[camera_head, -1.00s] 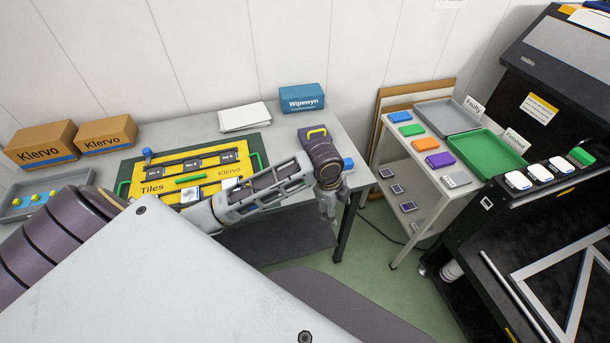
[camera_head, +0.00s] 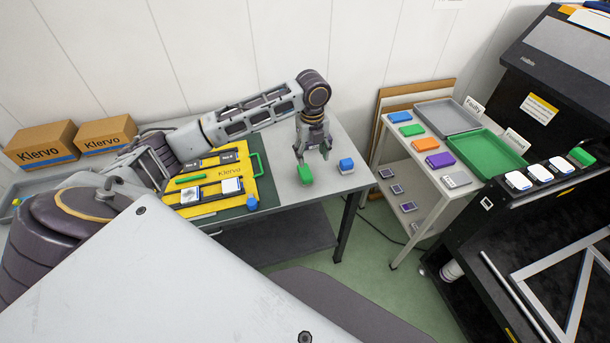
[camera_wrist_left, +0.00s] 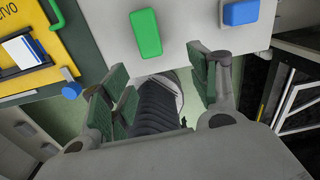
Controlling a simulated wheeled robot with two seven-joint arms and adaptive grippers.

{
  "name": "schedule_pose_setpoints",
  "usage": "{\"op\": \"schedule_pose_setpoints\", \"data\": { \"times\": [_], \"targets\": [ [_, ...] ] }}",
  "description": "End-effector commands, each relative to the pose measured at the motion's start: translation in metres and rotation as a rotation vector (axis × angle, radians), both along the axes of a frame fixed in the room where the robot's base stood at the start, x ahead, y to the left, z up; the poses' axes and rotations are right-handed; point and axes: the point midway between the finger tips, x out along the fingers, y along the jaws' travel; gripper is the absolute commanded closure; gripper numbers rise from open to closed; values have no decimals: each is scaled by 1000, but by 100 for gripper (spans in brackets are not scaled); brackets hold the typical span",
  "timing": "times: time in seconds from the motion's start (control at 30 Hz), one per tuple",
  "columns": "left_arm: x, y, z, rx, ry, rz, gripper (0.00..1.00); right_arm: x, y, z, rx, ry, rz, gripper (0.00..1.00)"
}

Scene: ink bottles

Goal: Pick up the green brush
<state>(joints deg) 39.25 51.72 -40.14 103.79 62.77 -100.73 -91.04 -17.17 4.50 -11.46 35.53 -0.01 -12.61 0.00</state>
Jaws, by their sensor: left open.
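A green, rounded, elongated block (camera_head: 305,174), which looks like the green brush, lies on the grey table (camera_head: 335,133) near its front edge. It also shows in the left wrist view (camera_wrist_left: 145,33), at the top, beyond the fingers and nearer the left one. My left gripper (camera_head: 312,156) is open and empty, pointing down over the block. I cannot tell whether a finger touches it in the head view; the wrist view shows it apart. A thin green stick (camera_head: 191,179) lies on the yellow board. My right gripper is not in view.
A similar blue block (camera_head: 346,165) lies to the right. The yellow Klervo board (camera_head: 235,170) and a blue knob-like thing (camera_head: 252,203) are to the left. A shelf cart (camera_head: 468,168) with grey and green trays stands right. Two cartons (camera_head: 105,133) stand at the back left.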

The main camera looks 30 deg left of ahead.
Motion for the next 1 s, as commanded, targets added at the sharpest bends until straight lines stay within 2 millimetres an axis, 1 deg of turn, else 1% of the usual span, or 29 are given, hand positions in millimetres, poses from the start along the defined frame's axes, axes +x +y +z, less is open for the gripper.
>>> {"op": "schedule_pose_setpoints", "data": {
  "times": [0.03,0.1,0.23,0.63,0.83,1.0],
  "targets": [
    [3,9,7,6,2,-12,39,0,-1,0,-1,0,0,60],
    [6,16,13,7,7,-33,39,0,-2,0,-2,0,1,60],
    [8,25,20,8,14,-55,39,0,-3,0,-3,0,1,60],
    [9,27,22,7,18,-62,39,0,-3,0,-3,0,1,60],
    [8,27,13,7,19,-62,39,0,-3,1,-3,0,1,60],
    [8,27,-5,7,19,-62,39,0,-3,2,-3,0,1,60]
  ]
}}
